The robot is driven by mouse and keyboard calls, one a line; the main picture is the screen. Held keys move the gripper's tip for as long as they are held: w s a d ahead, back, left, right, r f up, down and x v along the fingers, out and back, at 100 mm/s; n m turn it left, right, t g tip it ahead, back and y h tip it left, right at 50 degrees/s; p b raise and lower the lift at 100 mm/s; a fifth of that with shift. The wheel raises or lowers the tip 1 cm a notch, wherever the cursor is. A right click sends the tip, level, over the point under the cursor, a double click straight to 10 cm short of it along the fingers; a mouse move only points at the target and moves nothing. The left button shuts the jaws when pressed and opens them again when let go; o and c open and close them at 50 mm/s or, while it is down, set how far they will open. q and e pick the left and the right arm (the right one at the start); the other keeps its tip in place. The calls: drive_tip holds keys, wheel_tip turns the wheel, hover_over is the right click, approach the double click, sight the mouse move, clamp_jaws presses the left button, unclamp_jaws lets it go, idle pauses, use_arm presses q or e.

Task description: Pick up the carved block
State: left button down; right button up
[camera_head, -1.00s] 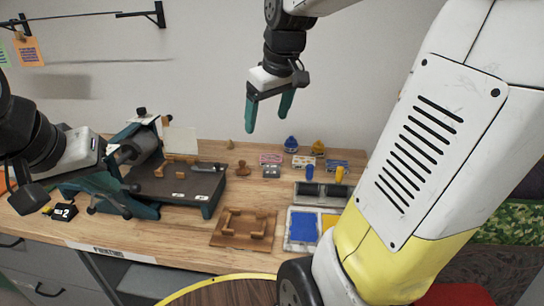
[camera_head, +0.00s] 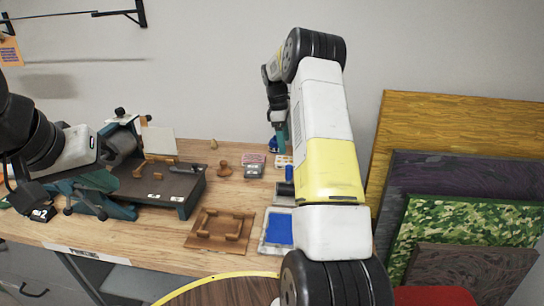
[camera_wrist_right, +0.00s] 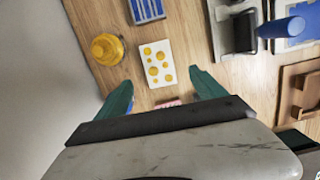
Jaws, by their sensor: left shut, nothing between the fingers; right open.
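Several small patterned blocks lie at the back of the bench; I cannot tell which is the carved block. In the right wrist view, a white block with yellow dots (camera_wrist_right: 155,65) lies just beyond and between my right gripper's (camera_wrist_right: 163,84) open teal fingers. A blue-striped block (camera_wrist_right: 147,10) is at the top edge, and a pink block (camera_wrist_right: 169,103) is mostly hidden by the gripper. In the head view, my right gripper (camera_head: 281,137) is over the back of the bench, partly hidden by my arm. My left gripper (camera_head: 32,196) is shut and empty at the far left.
A yellow bottle-like item (camera_wrist_right: 107,49) stands close to the left finger. An ink tray with a blue roller (camera_wrist_right: 282,27) is to the right. A press (camera_head: 155,185), a wooden frame (camera_head: 220,229) and a blue ink slab (camera_head: 278,229) occupy the bench. Coloured panels (camera_head: 470,215) lean at right.

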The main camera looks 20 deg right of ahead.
sight(287, 160)
drive_tip(key=f, duration=0.5)
drive_tip(key=d+f, duration=0.1)
drive_tip(key=f, duration=0.2)
drive_tip(key=shift+s+d, duration=0.1)
drive_tip(key=shift+s, duration=0.05)
drive_tip(key=shift+c, duration=0.4)
drive_tip(key=c, duration=1.4)
